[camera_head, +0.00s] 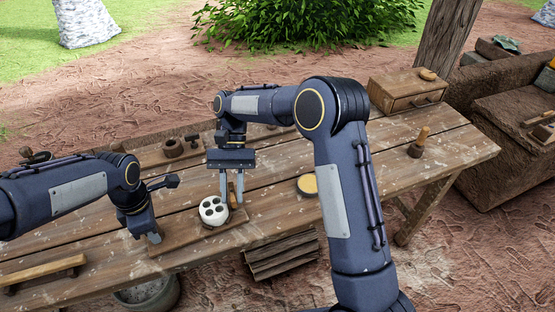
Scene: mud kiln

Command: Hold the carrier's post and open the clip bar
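A white round piece with several dark holes (213,211) sits on a flat wooden board (178,243) on the table. A small brown upright piece (232,195) stands just right of it; I cannot tell whether it is the post or the clip bar. My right gripper (232,194) points down with its two fingers apart, one on each side of the brown piece as seen here. Contact is not clear. My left gripper (152,238) is low at the left end of the board. Its fingers are small and partly hidden, so their opening is unclear.
The wooden table (283,212) has free room right of the board. A yellow-topped round dish (307,185), a wooden-handled tool (418,143) and a drawer box (406,92) stand to the right. A wooden bar (45,270) lies front left. My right arm covers the table's middle.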

